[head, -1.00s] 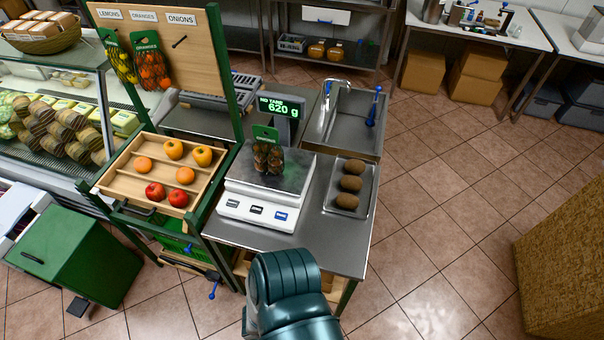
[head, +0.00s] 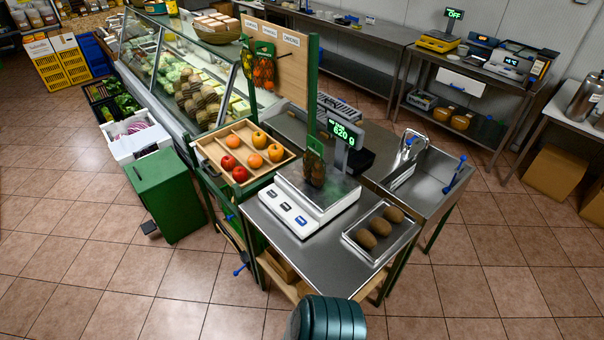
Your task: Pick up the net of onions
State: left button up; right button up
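The net of onions (head: 315,168) stands upright on the platform of the white scale (head: 293,212). It is a dark net with brown contents and a green header card. The scale's display (head: 344,132) shows 620 g in green. Neither of my grippers is in view. A dark teal rounded part of my own arm shows at the bottom edge, in front of the counter, and nothing touches the net.
A metal tray (head: 352,240) with three brown oval items lies right of the scale. A wooden tray (head: 213,152) of fruit stands left. Lemon and orange nets (head: 263,68) hang on the board behind. A sink (head: 425,178) is at right. Floor is clear in front.

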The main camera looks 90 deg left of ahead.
aim_at(313, 170)
jog(key=i+j+u, duration=0.1)
jog(key=i+u, duration=0.15)
jog(key=u, duration=0.15)
jog(key=i+u, duration=0.25)
jog(key=u, duration=0.2)
jog(key=i+l+u, duration=0.1)
jog(key=i+u, duration=0.15)
jog(key=u, duration=0.15)
jog(key=i+l+u, duration=0.15)
jog(key=u, duration=0.3)
jog(key=i+l+u, duration=0.25)
jog(key=u, duration=0.15)
